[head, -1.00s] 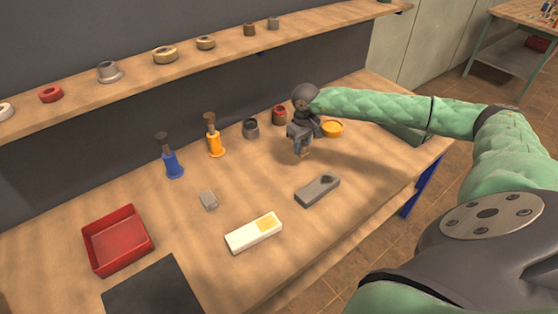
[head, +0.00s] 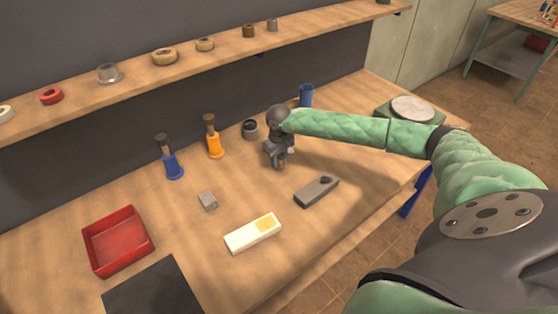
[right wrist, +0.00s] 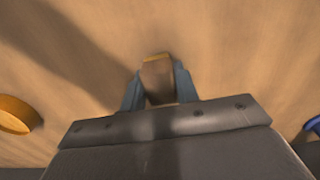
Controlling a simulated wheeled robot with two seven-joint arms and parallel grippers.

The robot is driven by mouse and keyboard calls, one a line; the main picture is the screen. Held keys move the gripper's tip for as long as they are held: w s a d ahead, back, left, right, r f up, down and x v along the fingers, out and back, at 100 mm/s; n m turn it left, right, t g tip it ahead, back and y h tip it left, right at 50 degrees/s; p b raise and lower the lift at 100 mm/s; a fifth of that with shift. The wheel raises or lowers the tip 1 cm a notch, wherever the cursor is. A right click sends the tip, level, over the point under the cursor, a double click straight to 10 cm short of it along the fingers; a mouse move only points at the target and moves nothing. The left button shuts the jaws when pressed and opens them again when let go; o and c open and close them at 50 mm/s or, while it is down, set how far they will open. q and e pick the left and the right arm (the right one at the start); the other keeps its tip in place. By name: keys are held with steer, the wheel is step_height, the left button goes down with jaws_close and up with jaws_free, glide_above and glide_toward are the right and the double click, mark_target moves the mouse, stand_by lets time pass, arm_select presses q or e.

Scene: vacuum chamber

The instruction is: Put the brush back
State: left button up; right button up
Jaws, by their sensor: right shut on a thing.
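My right gripper (head: 278,163) is above the workbench, to the left of the dark grey block. It is shut on a brown piece with a lighter tan end, which I take to be the brush (right wrist: 158,78); it sits between the fingers in the right wrist view, and only a small tip shows in the head view. A blue holder (head: 173,167) and an orange holder (head: 215,147) stand at the left back, each with a brown-topped thing upright in it. An empty-looking blue cup (head: 306,95) stands behind my right arm. My left gripper is out of view.
A grey pot (head: 250,130) stands close left of the gripper. A shelf (head: 190,62) with several rings runs behind.

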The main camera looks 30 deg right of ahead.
steer(key=shift+f, duration=0.2)
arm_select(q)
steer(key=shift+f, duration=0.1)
arm_select(e)
steer(key=shift+f, duration=0.1)
steer(key=o, duration=0.9)
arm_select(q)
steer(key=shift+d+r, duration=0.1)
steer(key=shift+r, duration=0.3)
